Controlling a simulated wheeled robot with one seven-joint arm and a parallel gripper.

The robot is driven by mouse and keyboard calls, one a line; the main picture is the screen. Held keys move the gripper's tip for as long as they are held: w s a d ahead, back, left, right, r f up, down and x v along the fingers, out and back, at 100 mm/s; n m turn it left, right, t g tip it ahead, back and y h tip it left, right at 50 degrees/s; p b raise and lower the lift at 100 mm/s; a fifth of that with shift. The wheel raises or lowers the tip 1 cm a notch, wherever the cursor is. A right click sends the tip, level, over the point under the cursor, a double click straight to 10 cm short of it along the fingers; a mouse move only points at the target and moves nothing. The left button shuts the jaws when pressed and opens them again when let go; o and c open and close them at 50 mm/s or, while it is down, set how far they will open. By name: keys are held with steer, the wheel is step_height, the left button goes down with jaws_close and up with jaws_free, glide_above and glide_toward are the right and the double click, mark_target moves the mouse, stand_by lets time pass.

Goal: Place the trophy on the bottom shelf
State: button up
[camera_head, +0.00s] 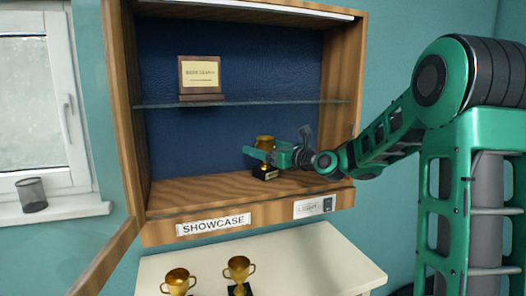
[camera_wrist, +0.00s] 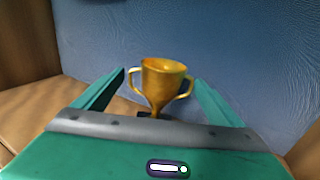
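A gold trophy cup with two handles and a dark base (camera_head: 265,173) stands upright on the wooden bottom shelf (camera_head: 200,190) of the showcase, towards its right side. My gripper (camera_head: 264,154) reaches in from the right, and one finger crosses in front of the trophy. In the wrist view the trophy (camera_wrist: 162,78) stands between the two green fingers of my gripper (camera_wrist: 160,88). The fingers are spread, with gaps visible on both sides of the stem. The trophy's base is partly hidden behind the gripper body in the wrist view.
A wooden plaque (camera_head: 200,76) stands on the glass shelf (camera_head: 260,103) above my gripper. Two more gold trophies (camera_head: 178,281) (camera_head: 239,270) stand on the white table (camera_head: 310,268) below. The showcase door (camera_head: 108,255) hangs open at left. The bottom shelf's left part is clear.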

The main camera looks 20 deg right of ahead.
steer(key=v, duration=1.2)
stand_by(0.5)
